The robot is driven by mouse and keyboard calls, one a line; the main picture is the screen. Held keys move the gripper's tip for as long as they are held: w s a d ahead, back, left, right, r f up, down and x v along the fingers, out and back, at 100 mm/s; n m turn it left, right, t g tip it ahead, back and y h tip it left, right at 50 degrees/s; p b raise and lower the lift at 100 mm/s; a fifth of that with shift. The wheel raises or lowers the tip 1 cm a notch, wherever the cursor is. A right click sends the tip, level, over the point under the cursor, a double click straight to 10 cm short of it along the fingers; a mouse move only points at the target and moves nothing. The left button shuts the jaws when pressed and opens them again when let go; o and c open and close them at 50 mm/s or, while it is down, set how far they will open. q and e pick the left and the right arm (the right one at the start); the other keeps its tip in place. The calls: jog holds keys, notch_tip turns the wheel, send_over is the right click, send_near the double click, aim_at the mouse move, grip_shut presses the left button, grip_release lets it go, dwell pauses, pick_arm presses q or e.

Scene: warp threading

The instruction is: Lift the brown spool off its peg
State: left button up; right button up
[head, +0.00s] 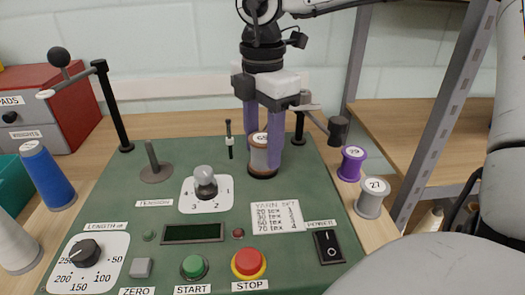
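The brown spool (259,158) stands upright at the back of the green panel, with a white numbered label on its top and a dark base at its foot. Its peg is hidden inside it. My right gripper (263,150) points straight down from above, and its two purple fingers are on the left and right sides of the spool. The right finger reaches low beside the spool and partly covers it. No clear gap shows between fingers and spool, but I cannot tell whether they press on it. My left gripper is not in view.
A purple spool (352,163) and a grey spool (372,198) stand to the right. A black post with an arm (115,105) rises at the left, and a dark hammer-like head (339,130) juts out right of the gripper. Knobs and buttons fill the panel's front.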

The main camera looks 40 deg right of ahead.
aim_at(263, 138)
jog(key=c, duration=0.4)
jog(key=shift+r, duration=0.2)
jog(key=shift+r+p, duration=1.95)
jog(key=shift+r, duration=1.4)
